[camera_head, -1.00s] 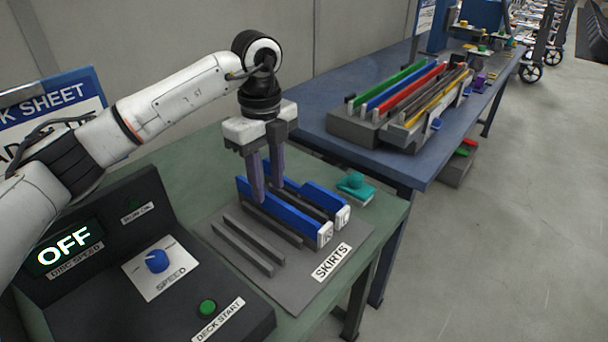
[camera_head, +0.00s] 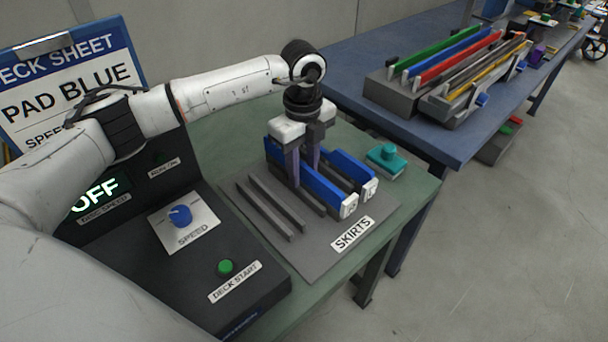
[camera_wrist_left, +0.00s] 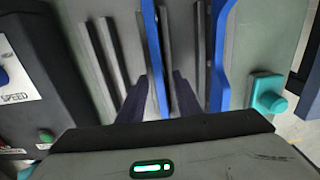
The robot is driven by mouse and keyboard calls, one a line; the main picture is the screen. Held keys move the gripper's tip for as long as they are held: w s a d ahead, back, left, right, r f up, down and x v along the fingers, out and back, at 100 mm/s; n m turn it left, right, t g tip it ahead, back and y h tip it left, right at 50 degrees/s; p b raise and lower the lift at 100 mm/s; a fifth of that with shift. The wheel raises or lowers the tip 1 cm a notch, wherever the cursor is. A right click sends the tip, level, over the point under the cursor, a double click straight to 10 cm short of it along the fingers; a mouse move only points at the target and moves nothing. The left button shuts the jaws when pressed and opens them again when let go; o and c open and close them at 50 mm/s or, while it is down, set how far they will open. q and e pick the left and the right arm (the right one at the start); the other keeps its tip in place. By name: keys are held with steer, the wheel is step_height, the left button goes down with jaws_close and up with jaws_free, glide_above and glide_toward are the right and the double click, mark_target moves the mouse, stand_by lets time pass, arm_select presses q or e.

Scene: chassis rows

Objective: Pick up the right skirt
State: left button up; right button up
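Two blue skirts stand on edge in dark racks on the grey pad marked SKIRTS (camera_head: 310,262). The left-hand one in the picture (camera_head: 328,192) and the right-hand one (camera_head: 354,168) each have a white, marked front end; the marks are too small to read surely. My left gripper (camera_head: 303,178) points down at the left-hand skirt. In the left wrist view its two fingers (camera_wrist_left: 160,92) are apart, one on each side of that blue skirt (camera_wrist_left: 151,45), with gaps showing. The right-hand skirt (camera_wrist_left: 217,60) is outside the fingers. My right gripper is not in view.
An empty pair of dark rails (camera_head: 268,207) lies left of the skirts. A teal block (camera_head: 387,160) stands to the right. A console with a blue SPEED knob (camera_head: 180,215) and green button (camera_head: 225,267) is at left. A blue table (camera_head: 345,60) with coloured bars stands behind.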

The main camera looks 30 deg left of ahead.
arm_select(q)
steer(key=shift+f, duration=0.35)
steer(key=shift+w+r, duration=0.1)
jaws_close()
